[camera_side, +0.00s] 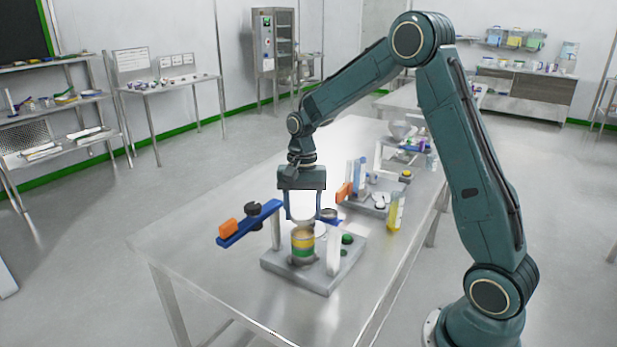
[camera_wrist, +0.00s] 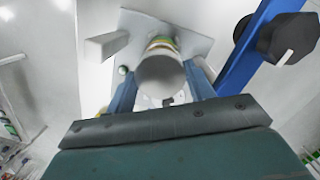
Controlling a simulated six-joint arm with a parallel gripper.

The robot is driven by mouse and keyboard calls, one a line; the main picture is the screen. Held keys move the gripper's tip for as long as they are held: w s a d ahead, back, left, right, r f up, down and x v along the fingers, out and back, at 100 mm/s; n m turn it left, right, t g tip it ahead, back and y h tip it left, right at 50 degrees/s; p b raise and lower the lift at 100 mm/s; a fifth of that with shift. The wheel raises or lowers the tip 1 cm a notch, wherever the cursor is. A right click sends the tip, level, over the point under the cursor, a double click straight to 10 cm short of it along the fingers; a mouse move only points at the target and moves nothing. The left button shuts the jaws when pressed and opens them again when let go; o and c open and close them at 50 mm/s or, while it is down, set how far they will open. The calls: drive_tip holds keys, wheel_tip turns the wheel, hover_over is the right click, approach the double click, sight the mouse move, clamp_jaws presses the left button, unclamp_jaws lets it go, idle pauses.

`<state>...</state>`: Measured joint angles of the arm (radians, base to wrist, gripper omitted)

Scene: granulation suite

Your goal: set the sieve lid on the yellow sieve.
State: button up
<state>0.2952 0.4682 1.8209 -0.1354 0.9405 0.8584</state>
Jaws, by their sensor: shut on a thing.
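The sieve lid (camera_side: 302,222) is a pale round piece held between the two blue fingers of my gripper (camera_side: 303,215). In the wrist view the lid (camera_wrist: 160,78) shows as a grey disc between the fingers. In the wrist view the lid hides most of the sieve, leaving a banded edge (camera_wrist: 163,41) visible.
A blue bar (camera_side: 245,230) with an orange end and black knob (camera_side: 253,209) extends left of the sieve. A green button (camera_side: 347,239) is on the base. A yellow bottle (camera_side: 396,213) and a second fixture stand behind right. The table's front left is clear.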

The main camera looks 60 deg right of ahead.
sight(303, 211)
drive_tip(key=shift+f, duration=0.8)
drive_tip(key=shift+f, duration=0.95)
idle(2.4)
drive_tip(key=o, duration=1.1)
drive_tip(key=shift+o, duration=0.3)
drive_tip(key=shift+o, duration=1.2)
drive_tip(key=shift+r, duration=0.2)
drive_tip(key=shift+r, duration=3.85)
